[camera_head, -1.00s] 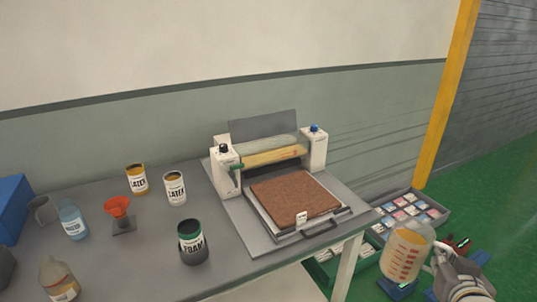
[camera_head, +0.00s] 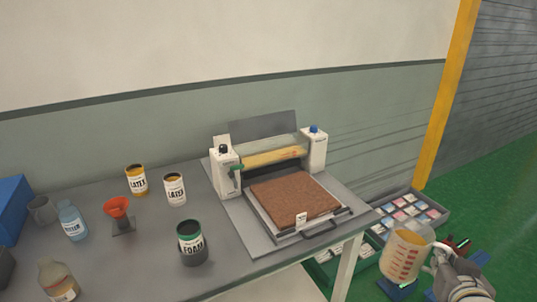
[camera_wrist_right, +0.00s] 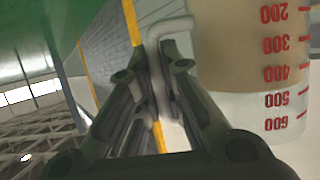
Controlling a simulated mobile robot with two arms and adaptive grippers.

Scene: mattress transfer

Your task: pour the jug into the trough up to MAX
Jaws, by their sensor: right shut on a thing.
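The jug (camera_head: 403,256) is clear, with red marks and a yellowish liquid inside. It is off the table at the lower right, over the floor side. My right gripper (camera_head: 440,262) is shut on its handle. In the right wrist view the jug (camera_wrist_right: 235,45) fills the upper right with red numbers, and its handle (camera_wrist_right: 160,65) lies between the fingers of my right gripper (camera_wrist_right: 165,85). The trough (camera_head: 272,157) is a long yellowish piece across the roller machine, with small red marks near its right end. The jug is well apart from it. My left gripper is out of view.
The machine (camera_head: 314,150) stands on the grey table (camera_head: 150,258), with a brown sheet (camera_head: 293,200) on its front tray. Latex cans (camera_head: 175,189), a foam can (camera_head: 191,242), a red funnel (camera_head: 117,208) and bottles stand left. Bins (camera_head: 412,213) sit beyond the table's right edge.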

